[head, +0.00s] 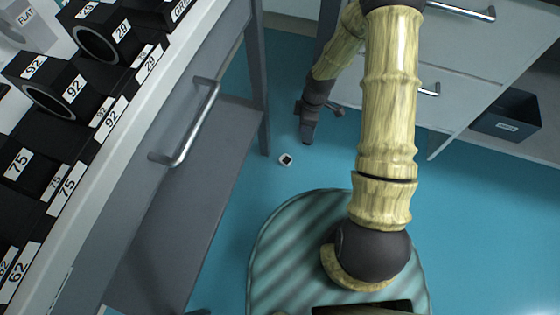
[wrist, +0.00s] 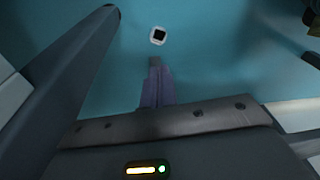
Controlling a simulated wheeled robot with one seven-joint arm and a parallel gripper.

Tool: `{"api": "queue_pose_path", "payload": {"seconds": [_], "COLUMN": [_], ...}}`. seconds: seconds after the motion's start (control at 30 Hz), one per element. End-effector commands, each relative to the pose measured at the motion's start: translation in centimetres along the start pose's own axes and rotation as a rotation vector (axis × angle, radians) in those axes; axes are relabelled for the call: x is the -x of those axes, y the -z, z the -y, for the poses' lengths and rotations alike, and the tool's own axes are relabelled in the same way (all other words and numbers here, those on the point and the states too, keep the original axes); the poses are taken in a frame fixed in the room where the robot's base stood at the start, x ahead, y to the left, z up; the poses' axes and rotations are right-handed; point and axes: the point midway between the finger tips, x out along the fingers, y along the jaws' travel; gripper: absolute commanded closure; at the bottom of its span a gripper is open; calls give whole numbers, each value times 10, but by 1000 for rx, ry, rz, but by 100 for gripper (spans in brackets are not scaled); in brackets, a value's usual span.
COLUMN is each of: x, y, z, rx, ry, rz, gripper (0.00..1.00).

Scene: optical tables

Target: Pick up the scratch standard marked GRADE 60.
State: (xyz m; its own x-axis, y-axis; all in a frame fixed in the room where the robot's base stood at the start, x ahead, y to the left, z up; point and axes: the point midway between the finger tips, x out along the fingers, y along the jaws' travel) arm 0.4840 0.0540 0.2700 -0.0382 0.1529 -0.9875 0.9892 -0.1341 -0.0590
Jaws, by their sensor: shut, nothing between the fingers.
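A small white square with a black centre (head: 287,159) lies on the blue floor, by the leg of the grey bench. It also shows in the wrist view (wrist: 157,35), just beyond my fingertips. No marking on it is readable, so I cannot tell if it is the GRADE 60 scratch standard. My gripper (head: 308,139) points down, to the right of the square in the head view and apart from it. In the wrist view my fingers (wrist: 155,62) are together and empty. No label reading GRADE 60 shows.
The grey bench (head: 190,200) at left has a drawer handle (head: 188,125) and holds black mounts labelled 29, 92, 75 and 62. A white drawer cabinet (head: 470,75) stands at right, with a dark bin (head: 507,115) beside it. Blue floor is open between them.

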Motion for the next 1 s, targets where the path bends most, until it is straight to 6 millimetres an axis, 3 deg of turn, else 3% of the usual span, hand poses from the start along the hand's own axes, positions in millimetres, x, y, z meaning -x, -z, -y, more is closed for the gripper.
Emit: {"api": "queue_pose_path", "payload": {"seconds": [0.1,0.4,0.57,1.0], "x": [-39,-122,-139,-145], "y": [5,20,23,24], "z": [-1,4,6,7], "rx": [129,420,485,491], "ry": [32,64,62,62], "rz": [-39,-146,-171,-172], "gripper": [100,100,100,100]}}
